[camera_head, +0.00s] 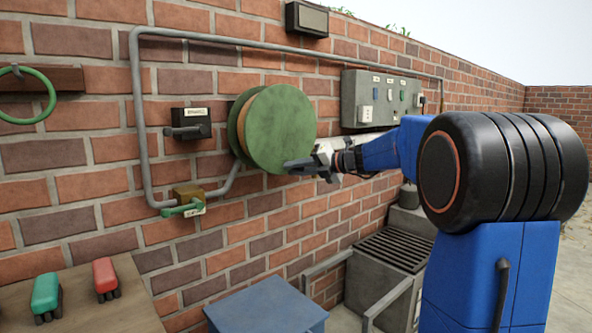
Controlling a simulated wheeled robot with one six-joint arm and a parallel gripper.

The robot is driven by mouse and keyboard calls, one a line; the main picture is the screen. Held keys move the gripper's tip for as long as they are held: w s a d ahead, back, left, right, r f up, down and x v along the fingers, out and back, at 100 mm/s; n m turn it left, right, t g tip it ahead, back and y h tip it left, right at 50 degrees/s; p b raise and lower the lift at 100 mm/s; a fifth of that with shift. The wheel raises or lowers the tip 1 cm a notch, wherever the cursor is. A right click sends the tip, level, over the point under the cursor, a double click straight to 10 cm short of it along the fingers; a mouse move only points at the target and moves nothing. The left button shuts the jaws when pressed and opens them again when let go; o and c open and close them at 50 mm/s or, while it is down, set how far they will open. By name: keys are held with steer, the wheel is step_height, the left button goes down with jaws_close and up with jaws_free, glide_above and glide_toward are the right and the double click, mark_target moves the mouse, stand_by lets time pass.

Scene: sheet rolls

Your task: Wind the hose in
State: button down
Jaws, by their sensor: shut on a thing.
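A hose reel with a round green front disc (280,128) is mounted on the brick wall. An orange-brown band (241,125) shows between its green discs; I cannot tell whether this is wound hose. My gripper (297,167) is at the lower right of the disc's face. It is shut on a part of the reel, which the fingers hide. A grey pipe (138,110) runs along the wall to a brass valve box (187,194) with a green lever (182,210). A short grey piece (228,180) links the box and the reel. No loose hose end shows at the reel.
A grey switch panel (382,98) and a lever box (190,123) flank the reel. A green ring (50,97) hangs at the left. Below are a wooden table (125,318) with green and red clamp-like items, a blue box (268,308) and a grated grey unit (385,262).

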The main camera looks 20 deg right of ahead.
steer(key=shift+r, duration=0.45)
steer(key=c, duration=1.6)
jaws_free()
steer(key=shift+a, duration=0.15)
steer(key=shift+c, duration=0.2)
steer(key=shift+f, duration=0.1)
steer(key=shift+s, duration=0.1)
steer(key=shift+s+d, duration=0.2)
steer(key=shift+d, duration=0.15)
steer(key=v, duration=1.6)
steer(key=shift+s, duration=0.35)
